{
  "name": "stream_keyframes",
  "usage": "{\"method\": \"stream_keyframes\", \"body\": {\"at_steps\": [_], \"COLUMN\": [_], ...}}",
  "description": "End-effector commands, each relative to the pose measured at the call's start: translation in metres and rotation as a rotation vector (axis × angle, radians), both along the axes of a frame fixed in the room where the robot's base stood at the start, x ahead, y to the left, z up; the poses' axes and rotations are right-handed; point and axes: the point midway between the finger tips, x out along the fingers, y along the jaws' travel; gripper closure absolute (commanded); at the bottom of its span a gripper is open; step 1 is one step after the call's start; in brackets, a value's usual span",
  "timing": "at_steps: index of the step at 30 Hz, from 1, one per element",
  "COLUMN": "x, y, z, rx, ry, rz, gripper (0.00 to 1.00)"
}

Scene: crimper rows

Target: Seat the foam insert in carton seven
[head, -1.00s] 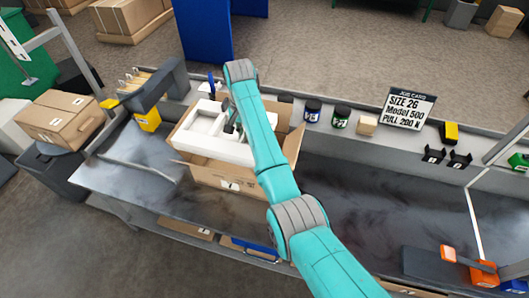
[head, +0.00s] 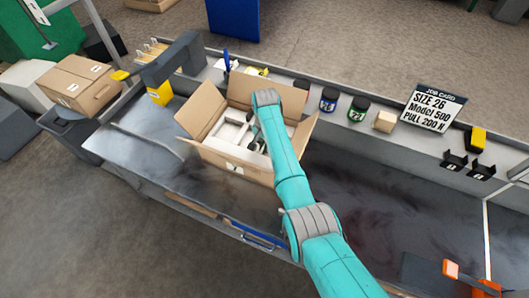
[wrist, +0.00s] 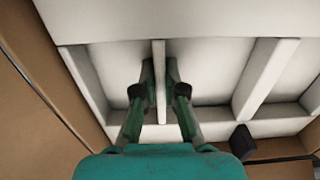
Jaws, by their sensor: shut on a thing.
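The open carton (head: 232,166) marked 7 stands on the bench with its flaps spread. The white foam insert (head: 232,132) is down inside it, below the flap line; my arm hides part of it. In the wrist view the foam insert (wrist: 205,25) shows its compartments and ribs, with brown carton wall (wrist: 30,95) at the left and lower right. My gripper (wrist: 160,72) is shut on a thin upright rib of the insert, one finger on each side. In the head view my gripper (head: 255,143) is inside the carton. Whether the insert touches the carton floor cannot be seen.
A job card (head: 432,107), dark jars (head: 329,98) and a small wooden block (head: 384,122) stand on the back ledge. A grey machine (head: 178,62) stands left of the carton. The bench right of my arm is largely clear.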

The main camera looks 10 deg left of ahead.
Motion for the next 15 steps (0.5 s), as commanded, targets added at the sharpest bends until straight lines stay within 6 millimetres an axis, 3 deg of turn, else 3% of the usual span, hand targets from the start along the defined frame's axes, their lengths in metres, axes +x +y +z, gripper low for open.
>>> {"method": "stream_keyframes", "body": {"at_steps": [15], "x": [0.000], "y": [0.000], "z": [-0.048], "rx": [0.000], "ry": [0.000], "rz": [0.000], "gripper": [1.00]}}
